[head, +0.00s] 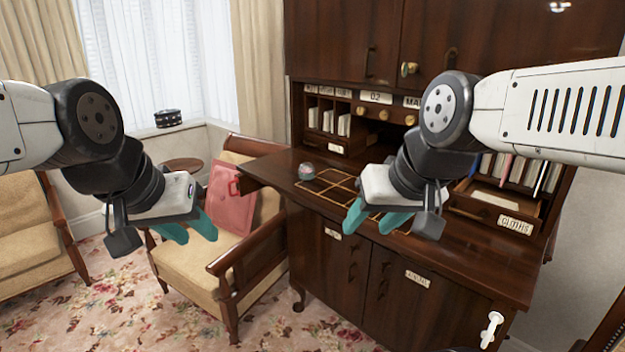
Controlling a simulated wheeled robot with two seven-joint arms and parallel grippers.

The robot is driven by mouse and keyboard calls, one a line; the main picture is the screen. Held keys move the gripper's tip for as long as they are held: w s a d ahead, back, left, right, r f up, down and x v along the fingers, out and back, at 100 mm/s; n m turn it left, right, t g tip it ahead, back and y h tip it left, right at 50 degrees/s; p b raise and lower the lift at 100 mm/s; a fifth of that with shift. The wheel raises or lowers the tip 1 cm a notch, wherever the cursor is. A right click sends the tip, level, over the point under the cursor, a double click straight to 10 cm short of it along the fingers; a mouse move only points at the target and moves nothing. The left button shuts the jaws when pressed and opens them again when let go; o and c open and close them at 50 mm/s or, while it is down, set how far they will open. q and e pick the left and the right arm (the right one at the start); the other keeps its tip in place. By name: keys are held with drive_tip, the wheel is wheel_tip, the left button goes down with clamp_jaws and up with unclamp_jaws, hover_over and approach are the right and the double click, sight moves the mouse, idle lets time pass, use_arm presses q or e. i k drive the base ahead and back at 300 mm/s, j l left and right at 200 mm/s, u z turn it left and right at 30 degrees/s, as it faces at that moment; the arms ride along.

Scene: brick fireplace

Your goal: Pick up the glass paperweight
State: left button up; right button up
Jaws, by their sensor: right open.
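The glass paperweight (306,172) is a small, round, clear thing with coloured bits inside. It sits on the dark wooden desk top (285,175), near its left end. My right gripper (366,224) is open and empty, with teal fingers, in front of the desk top and to the right of the paperweight. My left gripper (192,229), also with teal fingers, appears open and empty. It is left of the desk, in front of the armchair, well apart from the paperweight.
Gold grid lines (335,184) mark the desk top beside the paperweight. Pigeonholes (328,118) and a cloths drawer (500,205) stand behind. The left desk end is otherwise clear.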

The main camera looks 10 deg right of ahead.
sight(306, 171)
drive_tip(key=i+j, duration=0.15)
drive_tip(key=i, duration=0.3)
drive_tip(key=i+j+u, duration=0.1)
drive_tip(key=i, duration=0.35)
